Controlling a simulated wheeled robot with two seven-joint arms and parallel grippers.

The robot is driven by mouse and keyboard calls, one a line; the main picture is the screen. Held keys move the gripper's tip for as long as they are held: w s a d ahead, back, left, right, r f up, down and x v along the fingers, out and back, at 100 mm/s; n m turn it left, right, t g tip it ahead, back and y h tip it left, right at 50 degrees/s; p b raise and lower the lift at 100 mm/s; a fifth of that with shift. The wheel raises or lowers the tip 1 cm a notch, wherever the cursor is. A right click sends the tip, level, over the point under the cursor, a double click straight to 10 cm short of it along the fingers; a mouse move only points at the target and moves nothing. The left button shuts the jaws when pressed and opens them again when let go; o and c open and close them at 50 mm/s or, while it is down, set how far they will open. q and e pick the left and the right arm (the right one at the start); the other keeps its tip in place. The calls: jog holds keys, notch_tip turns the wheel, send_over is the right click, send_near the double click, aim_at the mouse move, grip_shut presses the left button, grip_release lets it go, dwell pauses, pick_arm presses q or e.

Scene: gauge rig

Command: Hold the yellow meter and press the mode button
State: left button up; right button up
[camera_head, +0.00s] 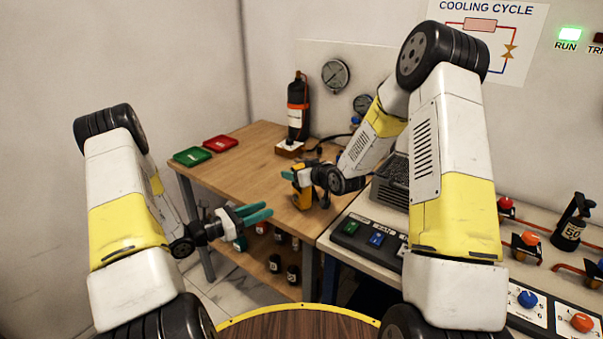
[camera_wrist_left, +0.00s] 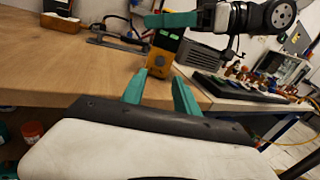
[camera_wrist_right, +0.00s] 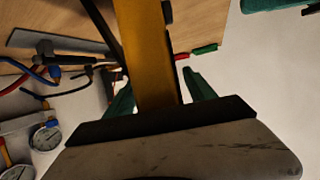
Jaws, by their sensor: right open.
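The yellow meter (camera_head: 303,197) stands near the front right edge of the wooden table, with my right gripper (camera_head: 299,178) at its upper part. It also shows in the left wrist view (camera_wrist_left: 165,42), under the right gripper's teal finger. In the right wrist view the meter (camera_wrist_right: 148,60) lies between my open right fingers, with a gap beside the right-hand finger; contact on the other side is unclear. My left gripper (camera_head: 255,214) is open and empty, in front of the table and left of the meter. The mode button cannot be made out.
The wooden table (camera_head: 250,160) holds red (camera_head: 220,143) and green (camera_head: 193,156) trays and a dark bottle (camera_head: 298,108) at the back. A button panel (camera_head: 365,236) and a laptop-like grey unit (camera_head: 391,183) are right of the meter. The table's left middle is clear.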

jog(key=shift+c, duration=0.4)
grip_shut()
pick_arm(q)
grip_shut()
dwell(1.4)
